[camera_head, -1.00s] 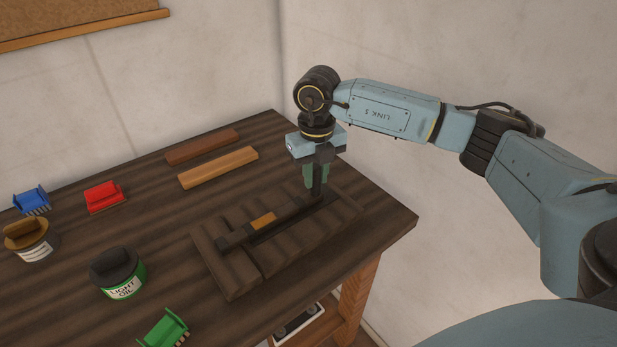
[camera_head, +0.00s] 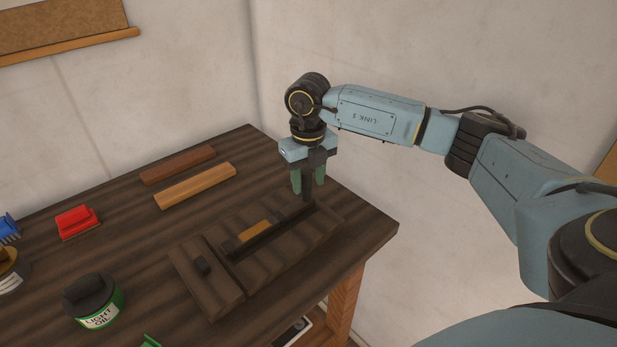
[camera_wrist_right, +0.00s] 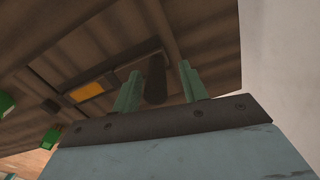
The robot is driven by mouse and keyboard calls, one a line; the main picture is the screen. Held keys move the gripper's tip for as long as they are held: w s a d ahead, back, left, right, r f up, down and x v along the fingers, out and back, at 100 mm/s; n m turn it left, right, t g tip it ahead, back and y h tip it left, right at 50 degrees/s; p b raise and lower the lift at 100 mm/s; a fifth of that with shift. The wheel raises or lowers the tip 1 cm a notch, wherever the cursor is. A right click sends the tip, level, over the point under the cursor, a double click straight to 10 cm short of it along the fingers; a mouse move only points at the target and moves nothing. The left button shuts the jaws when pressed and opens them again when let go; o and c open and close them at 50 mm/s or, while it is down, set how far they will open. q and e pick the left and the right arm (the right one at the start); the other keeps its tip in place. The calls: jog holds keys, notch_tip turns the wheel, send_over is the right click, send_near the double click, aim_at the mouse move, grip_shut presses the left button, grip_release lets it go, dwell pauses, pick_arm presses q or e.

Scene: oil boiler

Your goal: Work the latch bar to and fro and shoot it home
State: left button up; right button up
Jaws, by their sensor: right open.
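The dark latch bar (camera_head: 268,237) lies along a slatted dark wooden board (camera_head: 300,255), with a yellow-orange strip (camera_head: 255,231) beside it. An upright dark handle (camera_head: 307,192) stands at its far right end. A narrow plank (camera_head: 205,285) at the left carries a small dark keeper (camera_head: 203,266); a gap shows between it and the bar's near end. My right gripper (camera_head: 308,187) is open, its green fingers on either side of the handle's top. In the right wrist view the handle (camera_wrist_right: 156,82) stands between the parted fingers, apparently untouched. My left gripper is out of view.
Two wooden strips (camera_head: 195,186) lie behind the board. A wall (camera_head: 450,230) rises beyond the table's right edge.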

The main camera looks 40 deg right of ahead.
notch_tip(320, 180, up, 13)
jog(key=shift+r, duration=0.2)
dwell(0.4)
jog(key=f+m+p, duration=0.4)
jog(key=m+p, duration=0.1)
jog(key=m, duration=0.1)
jog(key=f+m+p, duration=0.4)
jog(key=m+p, duration=0.1)
jog(key=m, duration=0.1)
jog(key=f+m+p, duration=0.4)
jog(key=m+p, duration=0.1)
jog(key=m, duration=0.1)
jog(key=shift+a+f, duration=0.2)
jog(key=shift+f, duration=0.1)
grip_shut()
